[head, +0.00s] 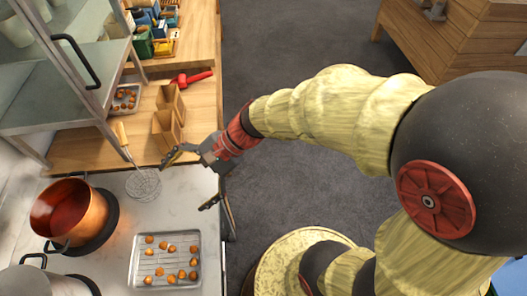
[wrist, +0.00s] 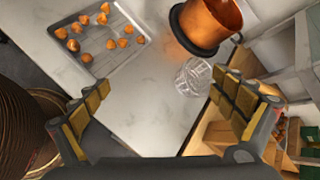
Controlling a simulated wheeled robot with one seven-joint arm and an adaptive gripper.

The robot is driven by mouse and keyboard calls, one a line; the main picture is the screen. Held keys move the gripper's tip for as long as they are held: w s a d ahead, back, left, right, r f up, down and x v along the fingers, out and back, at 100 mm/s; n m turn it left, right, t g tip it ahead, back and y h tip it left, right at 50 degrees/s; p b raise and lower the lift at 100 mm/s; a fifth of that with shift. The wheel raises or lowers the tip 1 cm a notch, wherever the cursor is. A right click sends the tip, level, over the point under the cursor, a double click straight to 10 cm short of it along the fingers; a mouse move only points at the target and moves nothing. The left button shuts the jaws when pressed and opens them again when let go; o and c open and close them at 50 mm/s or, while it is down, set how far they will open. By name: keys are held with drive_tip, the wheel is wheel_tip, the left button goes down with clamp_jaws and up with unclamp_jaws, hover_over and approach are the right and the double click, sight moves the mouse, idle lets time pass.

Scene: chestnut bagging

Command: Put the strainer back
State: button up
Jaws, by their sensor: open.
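The strainer (head: 144,184) is a wire basket with a pale wooden handle. Its basket rests on the pale counter beside the copper pot (head: 66,210), and its handle points away toward the wooden counter. In the wrist view the strainer's basket (wrist: 193,76) shows near the pot (wrist: 208,22), and the right finger hides its handle. My gripper (head: 187,182) is open and empty, above the counter's right edge, to the right of the strainer and apart from it. In the wrist view my gripper (wrist: 165,102) has its fingers spread wide, with bare counter between them.
A tray with a rack of chestnuts (head: 136,277) lies in front of the strainer. Paper bags (head: 167,131), a red-handled tool (head: 193,79) and a smaller chestnut tray (head: 127,97) stand on the wooden counter. A metal shelf (head: 62,85) rises at left.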

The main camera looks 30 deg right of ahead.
drive_tip(key=s+d+r+n+t+h, duration=0.1)
drive_tip(key=s+d+r+n+h, duration=0.1)
drive_tip(key=d, duration=0.4)
drive_tip(key=s+d+r+n+t+h, duration=0.1)
drive_tip(key=s+d+r+n+h, duration=0.2)
drive_tip(key=d+r+n+h, duration=0.1)
drive_tip(key=s+d+r+n+t+h, duration=0.2)
drive_tip(key=d+r+n+h, duration=0.2)
drive_tip(key=d, duration=0.5)
drive_tip(key=shift+s+r+n, duration=0.2)
drive_tip(key=shift+s+n, duration=0.05)
drive_tip(key=shift+n, duration=0.85)
drive_tip(key=shift+d, duration=0.1)
drive_tip(key=shift+c, duration=0.7)
